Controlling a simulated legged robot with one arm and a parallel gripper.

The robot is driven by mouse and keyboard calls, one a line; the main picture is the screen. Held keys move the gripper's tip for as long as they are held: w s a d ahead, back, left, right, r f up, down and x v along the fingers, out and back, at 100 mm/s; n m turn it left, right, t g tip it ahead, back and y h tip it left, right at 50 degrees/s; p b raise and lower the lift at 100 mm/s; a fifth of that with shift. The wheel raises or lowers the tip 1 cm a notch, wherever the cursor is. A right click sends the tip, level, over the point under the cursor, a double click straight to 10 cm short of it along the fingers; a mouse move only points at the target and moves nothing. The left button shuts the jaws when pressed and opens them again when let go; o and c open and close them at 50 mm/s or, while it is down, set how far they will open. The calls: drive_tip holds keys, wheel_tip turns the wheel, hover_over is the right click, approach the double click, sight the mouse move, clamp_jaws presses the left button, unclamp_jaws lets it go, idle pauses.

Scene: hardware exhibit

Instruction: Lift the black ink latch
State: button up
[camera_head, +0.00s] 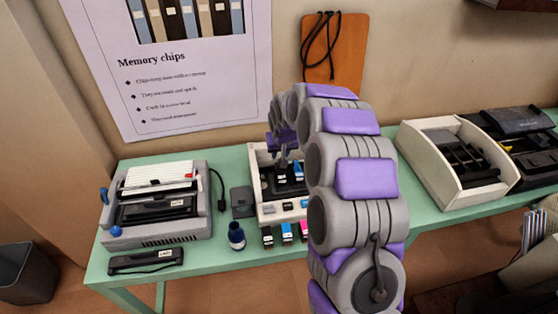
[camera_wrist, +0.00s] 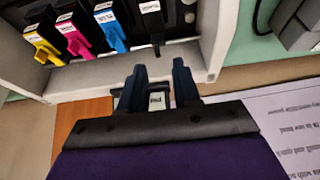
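A white-framed printer (camera_head: 268,214) stands open on the green table, partly hidden behind my arm; its pale frame (camera_wrist: 215,40) also shows in the wrist view. The wrist view shows a row of labelled cartridges with yellow, magenta and cyan latches. The black ink latch (camera_wrist: 155,40) is at the right end of that row, hanging downward in the picture. My gripper (camera_wrist: 161,72) is open, its two dark fingers apart and below the latch in the picture, not touching it. A small pale labelled piece (camera_wrist: 156,98) shows between the fingers; I cannot tell whether it touches them.
Loose cartridges lie at the table's front edge, including a blue one (camera_head: 287,233). A dark blue bottle (camera_head: 236,236) stands beside the printer. Another device (camera_head: 155,205) is at left and an open cream case (camera_head: 460,165) at right. A wooden board (camera_head: 335,55) is on the wall behind.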

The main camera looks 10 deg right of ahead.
drive_tip(key=x, duration=0.5)
drive_tip(key=shift+d+f+b, duration=0.1)
drive_tip(key=shift+d+b, duration=0.1)
drive_tip(key=shift+b, duration=0.2)
drive_tip(key=shift+a, duration=0.1)
drive_tip(key=shift+c, duration=0.4)
clamp_jaws()
